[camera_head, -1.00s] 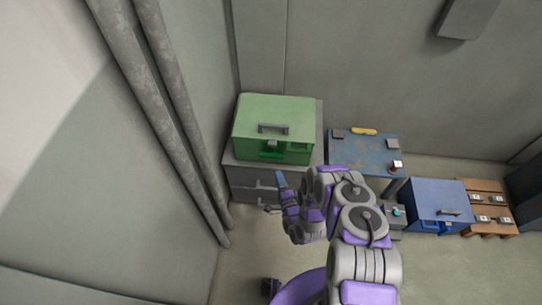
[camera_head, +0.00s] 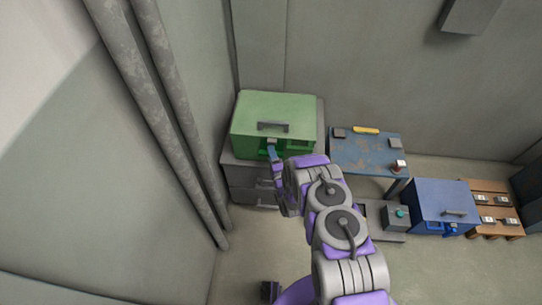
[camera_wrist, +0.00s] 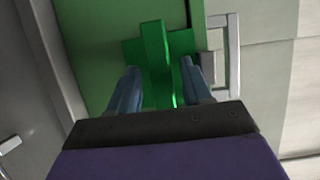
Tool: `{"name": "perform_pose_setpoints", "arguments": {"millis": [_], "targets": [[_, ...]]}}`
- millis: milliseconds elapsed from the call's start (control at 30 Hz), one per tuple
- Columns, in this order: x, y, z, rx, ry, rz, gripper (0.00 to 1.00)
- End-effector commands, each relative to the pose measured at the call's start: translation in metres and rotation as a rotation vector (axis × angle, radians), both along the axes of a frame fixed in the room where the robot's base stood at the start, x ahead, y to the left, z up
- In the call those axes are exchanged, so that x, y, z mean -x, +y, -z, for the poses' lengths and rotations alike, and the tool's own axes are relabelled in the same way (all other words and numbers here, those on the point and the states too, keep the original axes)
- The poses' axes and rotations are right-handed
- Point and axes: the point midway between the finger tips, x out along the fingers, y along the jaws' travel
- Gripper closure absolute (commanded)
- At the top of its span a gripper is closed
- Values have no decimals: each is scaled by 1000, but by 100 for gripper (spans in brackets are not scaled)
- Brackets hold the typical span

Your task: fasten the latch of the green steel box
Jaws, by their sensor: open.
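The green steel box (camera_head: 273,115) stands on a grey drawer cabinet at the back left, with its lid down and a grey handle (camera_head: 273,125) on it. My gripper (camera_head: 273,152) is at the front of the box, by the latch area, which my arm partly hides in the head view. In the wrist view, a green latch piece (camera_wrist: 156,62) stands out from the box front. My two blue fingers (camera_wrist: 160,85) are open, one on each side of the latch piece. I cannot tell whether they touch it.
The grey cabinet (camera_head: 248,182) has drawer handles below the box. To the right are a worn blue table (camera_head: 365,152), a blue box (camera_head: 440,200) and a wooden pallet (camera_head: 497,222). Pipes (camera_head: 165,110) run along the left wall.

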Motion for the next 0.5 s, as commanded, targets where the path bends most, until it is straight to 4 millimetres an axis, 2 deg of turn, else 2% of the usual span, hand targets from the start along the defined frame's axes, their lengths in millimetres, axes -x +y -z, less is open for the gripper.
{"name": "perform_pose_setpoints", "arguments": {"millis": [133,400,500], "targets": [[-7,3,0,-1,-2,0,51],[-8,3,0,0,0,0,51],[-8,3,0,0,1,0,61]]}}
